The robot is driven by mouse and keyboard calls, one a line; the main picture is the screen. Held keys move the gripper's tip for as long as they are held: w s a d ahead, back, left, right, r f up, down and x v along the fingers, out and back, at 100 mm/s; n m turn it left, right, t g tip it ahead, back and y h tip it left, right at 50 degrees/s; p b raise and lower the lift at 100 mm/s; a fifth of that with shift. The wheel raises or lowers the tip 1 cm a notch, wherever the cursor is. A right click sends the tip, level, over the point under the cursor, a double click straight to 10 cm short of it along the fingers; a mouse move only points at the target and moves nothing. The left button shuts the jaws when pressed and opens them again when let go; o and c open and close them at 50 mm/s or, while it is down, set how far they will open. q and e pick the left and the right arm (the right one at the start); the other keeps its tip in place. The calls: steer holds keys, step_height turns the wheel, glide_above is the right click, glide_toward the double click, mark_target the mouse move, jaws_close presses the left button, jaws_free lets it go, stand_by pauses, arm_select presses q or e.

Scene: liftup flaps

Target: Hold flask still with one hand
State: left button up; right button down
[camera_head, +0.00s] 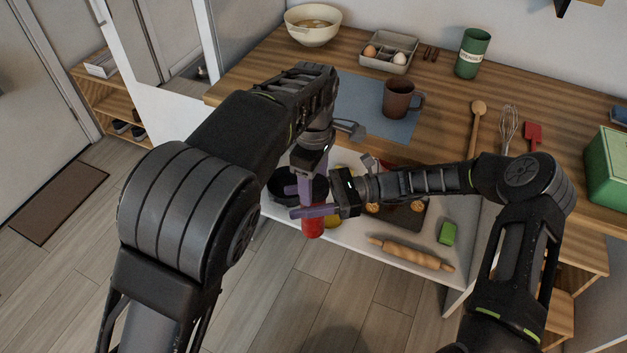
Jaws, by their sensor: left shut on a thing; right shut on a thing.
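The red flask (313,227) is upright in front of the counter, over the edge of the low white shelf. Its lower part shows; its upper part is hidden behind my grippers. My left gripper (310,180) reaches down from above with its purple fingers shut at the top of the flask. My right gripper (306,201) comes in from the right, its purple fingers level and shut around the flask's side. The exact contact of the fingers is partly hidden.
The low shelf (395,256) holds a dark pot (283,188), a rolling pin (411,254) and a green block (447,233). On the wooden counter (440,120) stand a brown mug (399,98), a bowl (313,27) and a green canister (473,54). The floor in front is clear.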

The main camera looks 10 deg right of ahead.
arm_select(q)
steer(key=shift+r, duration=0.1)
stand_by(0.6)
steer(key=shift+r, duration=1)
steer(key=shift+r, duration=0.1)
steer(key=shift+r, duration=1.9)
steer(key=shift+a, duration=0.1)
arm_select(e)
steer(key=shift+r, duration=0.1)
